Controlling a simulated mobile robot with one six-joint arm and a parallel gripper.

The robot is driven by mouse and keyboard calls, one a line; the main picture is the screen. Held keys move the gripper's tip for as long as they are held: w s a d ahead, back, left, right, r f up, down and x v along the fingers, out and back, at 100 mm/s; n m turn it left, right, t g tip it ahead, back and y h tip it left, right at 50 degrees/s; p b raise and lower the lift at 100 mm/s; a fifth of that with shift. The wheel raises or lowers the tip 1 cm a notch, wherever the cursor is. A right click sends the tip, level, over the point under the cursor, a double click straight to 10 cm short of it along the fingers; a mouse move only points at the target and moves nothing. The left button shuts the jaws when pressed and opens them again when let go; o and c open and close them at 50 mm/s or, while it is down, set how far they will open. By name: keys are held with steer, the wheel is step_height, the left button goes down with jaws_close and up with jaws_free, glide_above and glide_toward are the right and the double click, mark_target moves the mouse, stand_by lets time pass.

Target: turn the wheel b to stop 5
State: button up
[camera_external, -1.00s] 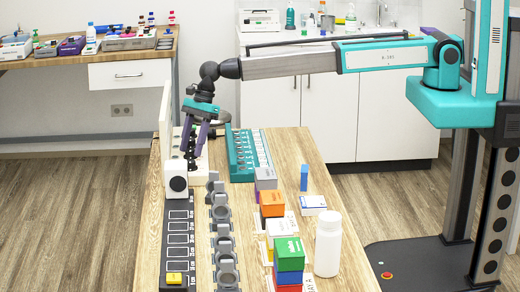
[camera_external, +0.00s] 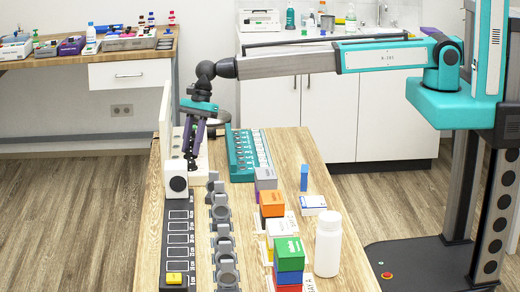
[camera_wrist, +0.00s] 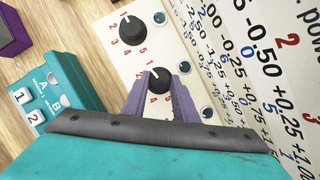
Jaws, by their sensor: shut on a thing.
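A white panel (camera_wrist: 110,55) carries black wheels with red numbers around them. My gripper (camera_wrist: 160,90) is shut on one black wheel (camera_wrist: 159,81), a purple finger on each side. This wheel's white mark points up and left, near its 1 and 2; a 5 shows at its lower right, and its other numbers are partly hidden. A second black wheel (camera_wrist: 132,29) is free above it. I cannot read a letter on either wheel. In the external view my gripper (camera_external: 188,158) points down at the table's far left, over the white panel, and hides the wheels.
A white board (camera_external: 166,118) with a printed chart (camera_wrist: 265,60) stands beside the panel. A teal device (camera_wrist: 62,82) with number keys is close on the other side. A black strip (camera_external: 178,240), grey holders (camera_external: 222,240), coloured boxes and a white bottle (camera_external: 328,245) stand nearer.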

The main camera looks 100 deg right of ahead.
steer(key=n, duration=0.1)
steer(key=n+g, duration=0.1)
steer(key=n, duration=0.1)
steer(key=shift+w, duration=0.25)
steer(key=shift+d+n+g+y+b, duration=0.1)
steer(key=shift+n+g+y+b, duration=0.5)
steer(key=shift+n, duration=0.9)
steer(key=shift+h, duration=0.3)
steer(key=o, duration=1.1)
steer(key=shift+c, duration=0.2)
steer(key=shift+r, duration=0.1)
steer(key=b+v, duration=0.3)
steer(key=v, duration=1)
steer(key=shift+d+r, duration=0.15)
steer(key=shift+r, duration=0.1)
